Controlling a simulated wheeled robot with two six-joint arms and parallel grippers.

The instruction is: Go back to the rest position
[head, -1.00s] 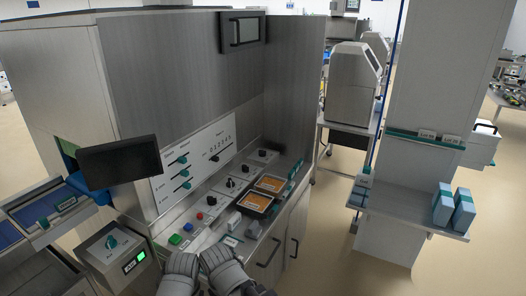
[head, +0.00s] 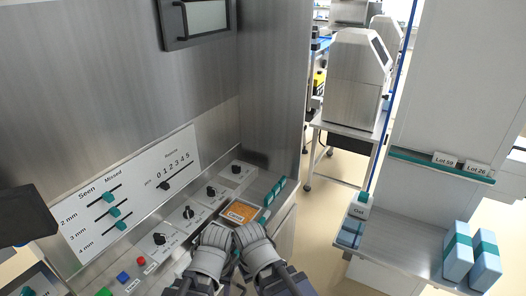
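My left gripper (head: 211,243) and my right gripper (head: 249,238) are close side by side at the bottom middle of the head view, above the machine's front ledge. Grey wrist parts cover their fingertips, so I cannot tell whether they are open, shut or holding anything. A tray with orange contents and a label (head: 239,212) sits on the ledge just beyond them. Its near side is partly covered by my arms.
The steel machine carries a slider panel (head: 130,197), black knobs (head: 188,212), and red (head: 123,277) and blue (head: 141,261) buttons. A dark monitor (head: 25,215) juts in at left. At right, a shelf (head: 400,252) holds blue boxes (head: 457,254). Floor shows between machine and shelf.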

